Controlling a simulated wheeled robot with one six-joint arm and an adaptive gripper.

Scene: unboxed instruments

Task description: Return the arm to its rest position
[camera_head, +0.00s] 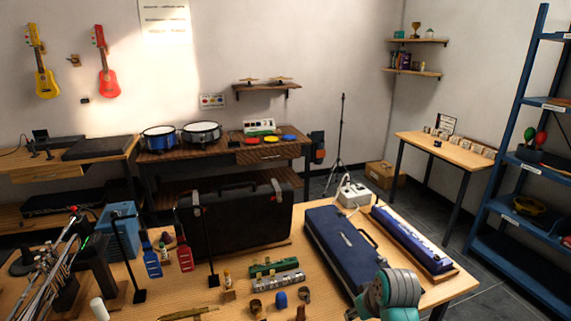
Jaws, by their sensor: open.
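A teal and grey part of my own arm (392,293) shows at the bottom right, in front of the wooden worktable (455,285). It overlaps the near end of a closed dark blue case (338,246) in the picture; I cannot tell whether they touch. My gripper's fingers do not show in this view.
A black case (235,222) stands upright on the worktable. Green and silver harmonicas (277,279), small stands and a blue keyboard instrument (410,238) lie nearby. A blue shelf rack (507,130) stands right. Drums (201,132) sit on the back bench. Dark floor is clear at right.

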